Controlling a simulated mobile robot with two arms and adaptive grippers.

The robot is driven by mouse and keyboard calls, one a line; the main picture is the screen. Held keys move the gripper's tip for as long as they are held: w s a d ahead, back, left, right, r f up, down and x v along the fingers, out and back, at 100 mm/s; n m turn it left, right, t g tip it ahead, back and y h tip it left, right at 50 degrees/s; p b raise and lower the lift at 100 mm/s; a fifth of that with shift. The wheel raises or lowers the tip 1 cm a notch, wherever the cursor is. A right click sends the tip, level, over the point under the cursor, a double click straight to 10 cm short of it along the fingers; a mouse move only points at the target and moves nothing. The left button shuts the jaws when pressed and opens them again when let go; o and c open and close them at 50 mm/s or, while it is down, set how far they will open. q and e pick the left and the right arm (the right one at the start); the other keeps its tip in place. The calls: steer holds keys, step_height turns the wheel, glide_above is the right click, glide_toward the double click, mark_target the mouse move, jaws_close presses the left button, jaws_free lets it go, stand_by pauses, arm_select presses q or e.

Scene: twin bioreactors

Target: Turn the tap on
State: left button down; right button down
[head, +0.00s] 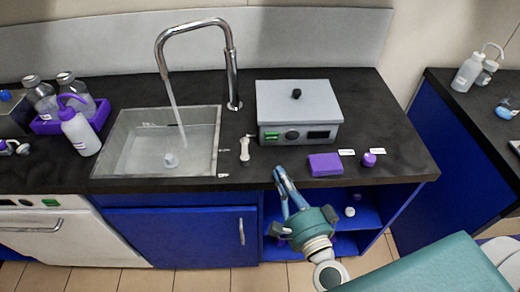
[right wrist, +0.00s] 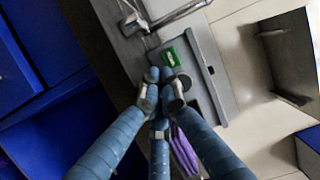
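The chrome tap (head: 196,50) arches over the sink (head: 125,150), and a thin stream of water (head: 177,112) runs from its spout. A small pale lever-like fitting (head: 245,148) sits on the counter right of the sink; I cannot tell whether it is the tap's handle. My right gripper (head: 282,182) is at the counter's front edge, below and right of that fitting and apart from it. In the right wrist view its fingers meet at the tips (right wrist: 160,80), with nothing visible between them. Chrome tubing (right wrist: 180,14) shows beyond them. My left gripper is out of view.
A grey lidded box (head: 300,105) with a green switch (head: 292,135) stands right of the tap. A purple block (head: 325,164) lies before it. Bottles (head: 77,128) and a purple rack (head: 95,118) stand left of the sink. An open shelf (head: 365,215) is below the counter.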

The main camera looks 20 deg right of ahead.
mark_target(270, 141)
steer(key=shift+m+h, duration=0.5)
steer(key=w+p, duration=0.1)
steer(key=w, duration=0.2)
steer(key=w+d+p, duration=0.1)
steer(key=w, duration=0.2)
steer(key=w+p, duration=0.1)
steer(key=w, duration=0.3)
steer(key=shift+w+d, duration=0.1)
steer(key=shift+d, duration=0.05)
steer(key=shift+w+a+f, duration=0.1)
steer(key=shift+w+a, duration=0.05)
steer(key=shift+a, duration=0.5)
steer(key=shift+w+a+f, duration=0.1)
steer(key=shift+w+a, duration=0.05)
steer(key=shift+a, duration=0.45)
steer(key=shift+w+a, duration=0.1)
steer(key=shift+a, duration=0.65)
